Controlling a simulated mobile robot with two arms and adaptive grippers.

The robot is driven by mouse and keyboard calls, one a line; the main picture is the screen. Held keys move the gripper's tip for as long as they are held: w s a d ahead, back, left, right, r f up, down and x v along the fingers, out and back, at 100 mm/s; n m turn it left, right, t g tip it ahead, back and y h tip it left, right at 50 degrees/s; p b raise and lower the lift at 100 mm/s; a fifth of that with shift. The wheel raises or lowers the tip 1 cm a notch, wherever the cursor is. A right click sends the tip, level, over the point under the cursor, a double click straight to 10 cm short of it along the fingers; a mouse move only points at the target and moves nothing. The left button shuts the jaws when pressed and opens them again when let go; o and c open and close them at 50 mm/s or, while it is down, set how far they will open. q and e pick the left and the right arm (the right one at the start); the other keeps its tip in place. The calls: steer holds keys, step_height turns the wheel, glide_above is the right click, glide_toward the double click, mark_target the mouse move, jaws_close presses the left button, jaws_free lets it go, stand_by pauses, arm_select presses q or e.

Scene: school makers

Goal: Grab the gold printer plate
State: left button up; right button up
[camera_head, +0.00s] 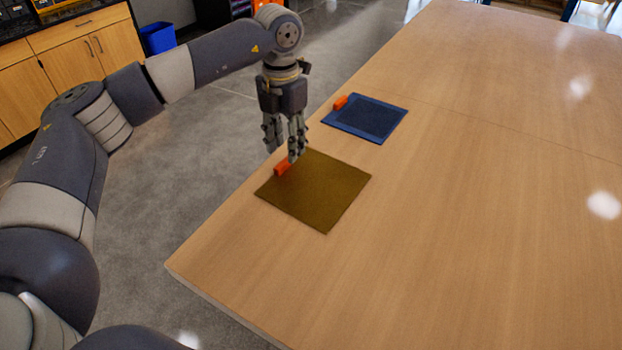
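The gold printer plate (318,192) lies flat on the wooden table near its left edge. A small orange tab (281,169) is at the plate's upper left edge. My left gripper (283,154) points down over that edge, just above the orange tab. Its fingers are apart with a gap between them, and I see nothing held. I cannot tell whether a fingertip touches the tab. My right gripper is not in view.
A blue plate (366,118) with its own orange tab (340,102) lies farther back on the wooden table (480,220). The table's right side is clear. Wooden cabinets (75,65) and a blue bin (158,38) stand across the floor at the left.

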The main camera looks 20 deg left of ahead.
mark_target(286, 159)
arm_select(q)
steer(key=f, duration=0.2)
steer(key=f+p, duration=0.1)
steer(key=f, duration=0.1)
steer(key=shift+w+a+f, duration=0.15)
steer(key=shift+a+f, duration=0.05)
steer(key=shift+f, duration=0.05)
steer(key=shift+c, duration=0.3)
jaws_close()
steer(key=shift+r, duration=0.1)
